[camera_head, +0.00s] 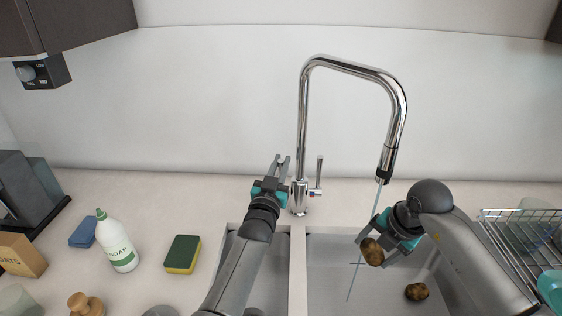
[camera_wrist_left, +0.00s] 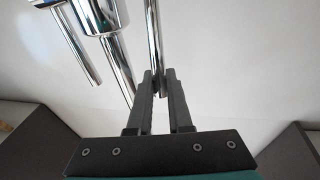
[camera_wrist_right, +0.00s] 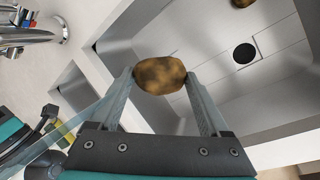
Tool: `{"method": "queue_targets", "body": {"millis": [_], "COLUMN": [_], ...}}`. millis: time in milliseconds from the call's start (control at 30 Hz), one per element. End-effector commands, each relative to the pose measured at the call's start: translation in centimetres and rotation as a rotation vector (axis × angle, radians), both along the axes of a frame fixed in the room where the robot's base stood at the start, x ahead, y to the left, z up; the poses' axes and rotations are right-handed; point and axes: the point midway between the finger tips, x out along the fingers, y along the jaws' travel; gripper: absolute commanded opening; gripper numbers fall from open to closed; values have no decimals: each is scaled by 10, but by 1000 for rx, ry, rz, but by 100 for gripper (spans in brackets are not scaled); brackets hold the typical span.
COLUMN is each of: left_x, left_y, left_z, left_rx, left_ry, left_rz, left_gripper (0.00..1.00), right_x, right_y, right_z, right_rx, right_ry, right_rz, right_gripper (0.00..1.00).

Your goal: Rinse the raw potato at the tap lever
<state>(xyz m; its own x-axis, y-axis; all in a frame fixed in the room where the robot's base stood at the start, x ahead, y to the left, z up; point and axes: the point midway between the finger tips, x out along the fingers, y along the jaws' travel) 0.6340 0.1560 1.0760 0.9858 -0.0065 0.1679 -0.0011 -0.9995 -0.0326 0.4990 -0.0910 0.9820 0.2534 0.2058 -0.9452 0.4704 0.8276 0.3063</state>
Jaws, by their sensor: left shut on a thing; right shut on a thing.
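My left gripper (camera_head: 280,164) is beside the chrome tap, left of its column. In the left wrist view, its fingertips (camera_wrist_left: 159,78) are shut on a slim chrome rod, which I take for the tap lever (camera_wrist_left: 153,38); the head view hardly shows this grip. My right gripper (camera_head: 372,236) is shut on a brown raw potato (camera_head: 372,252) over the right sink basin. The potato also shows between the fingertips in the right wrist view (camera_wrist_right: 160,76). A thin water stream (camera_head: 355,270) runs from the spout head past the potato; I cannot tell whether it touches.
Another potato (camera_head: 417,291) lies in the right basin (camera_head: 325,262). An upright chrome handle (camera_head: 319,172) stands right of the tap column (camera_head: 302,120). A sponge (camera_head: 182,254) and soap bottle (camera_head: 117,243) stand left. A wire rack (camera_head: 505,225) is at right.

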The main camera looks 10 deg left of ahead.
Motion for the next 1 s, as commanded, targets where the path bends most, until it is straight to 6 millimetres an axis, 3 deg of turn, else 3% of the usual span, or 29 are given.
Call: {"method": "queue_targets", "body": {"millis": [433,467,700,1000], "left_x": [-4,-4,-4,-5], "left_y": [-1,-1,-1,-1], "left_z": [-1,-1,-1,-1], "left_rx": [8,8,7,7], "left_ry": [-32,-32,-32,-33], "left_rz": [0,0,0,0], "left_gripper": [0,19,46,48], "right_x": [0,0,0,0], "right_y": [0,0,0,0], "right_z": [0,0,0,0], "right_rx": [1,1,1,1], "right_ry": [-1,-1,-1,-1], "right_rz": [0,0,0,0], "right_gripper": [24,24,24,24]}}
